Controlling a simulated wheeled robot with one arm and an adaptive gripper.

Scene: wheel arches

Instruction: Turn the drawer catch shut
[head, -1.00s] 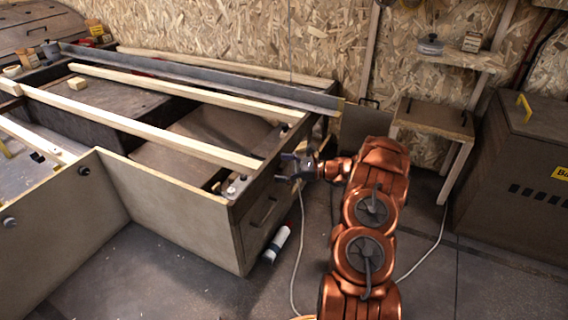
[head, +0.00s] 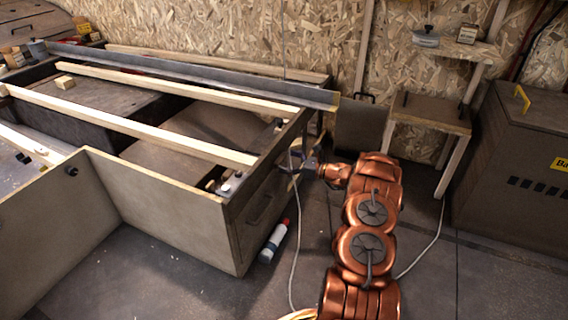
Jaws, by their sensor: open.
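The grey-brown drawer front (head: 258,225) with a dark bar handle (head: 260,207) is at the right end of the long wooden frame, in the head view. My gripper (head: 298,164), small and dark, is open beside the far part of this front, near its top edge. A small pale yellow piece (head: 293,180) shows just below my gripper's fingers; it may be the catch, but its angle is too small to tell. I cannot tell whether the fingers touch it. My copper-coloured arm hides the floor behind it.
A white bottle with a red cap (head: 273,242) lies on the floor beside the drawer front. A pale cable (head: 296,245) runs along the floor. A small wooden stand (head: 432,114) and a dark bin (head: 518,150) are at the right. Open floor lies in front of the frame.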

